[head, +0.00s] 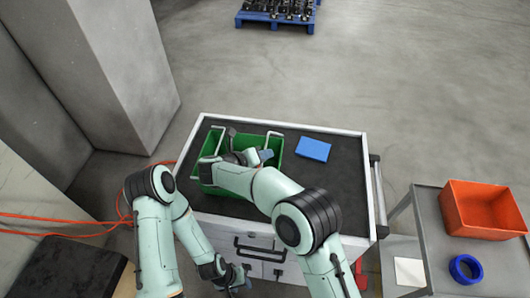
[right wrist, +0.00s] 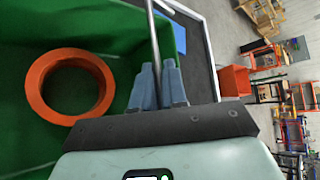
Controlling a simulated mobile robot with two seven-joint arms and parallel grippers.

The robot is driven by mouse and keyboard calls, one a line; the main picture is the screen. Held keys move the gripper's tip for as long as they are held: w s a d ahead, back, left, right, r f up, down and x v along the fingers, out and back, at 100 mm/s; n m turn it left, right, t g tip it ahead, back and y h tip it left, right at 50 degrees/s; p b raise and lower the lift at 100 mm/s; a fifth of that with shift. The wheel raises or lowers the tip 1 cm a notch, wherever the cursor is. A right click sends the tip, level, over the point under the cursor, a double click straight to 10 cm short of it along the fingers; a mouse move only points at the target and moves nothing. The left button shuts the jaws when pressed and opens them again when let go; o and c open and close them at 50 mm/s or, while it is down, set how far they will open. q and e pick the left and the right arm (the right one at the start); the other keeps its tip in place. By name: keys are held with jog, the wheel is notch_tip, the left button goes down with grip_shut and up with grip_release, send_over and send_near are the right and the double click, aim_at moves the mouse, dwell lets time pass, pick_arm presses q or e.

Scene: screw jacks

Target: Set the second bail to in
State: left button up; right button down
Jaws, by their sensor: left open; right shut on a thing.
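A green crate (head: 245,140) stands on the dark top of the cabinet. One pale bail (head: 217,143) shows at its left end and another (head: 270,134) at its right end. My right gripper (head: 265,154) is at the crate's right end. In the right wrist view its blue-grey fingers (right wrist: 158,75) are shut on the thin metal rod of the right-hand bail (right wrist: 152,35), above the crate. My right forearm hides part of the crate's front. My left gripper (head: 236,280) is open and empty, low in front of the cabinet drawers.
An orange ring (right wrist: 70,85) lies inside the crate. A blue block (head: 313,150) lies on the cabinet top (head: 340,185) right of the crate. A grey side table (head: 435,240) at right holds an orange bin (head: 485,208) and a blue ring (head: 466,268). A concrete pillar stands at left.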

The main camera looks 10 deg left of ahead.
pick_arm(q)
jog(key=shift+s, duration=0.1)
pick_arm(e)
jog(key=shift+f+n+h, duration=0.45)
jog(key=shift+n+h, duration=0.05)
jog(key=shift+h, duration=0.2)
jog(key=shift+f, duration=0.1)
jog(key=c, duration=1.3)
grip_release()
pick_arm(q)
jog(key=shift+f, duration=0.1)
pick_arm(e)
notch_tip(320, 180, up, 10)
jog(key=shift+s+r, duration=0.1)
pick_arm(q)
jog(key=shift+w+r, duration=0.35)
jog(key=shift+w, duration=0.1)
pick_arm(e)
notch_tip(320, 180, up, 10)
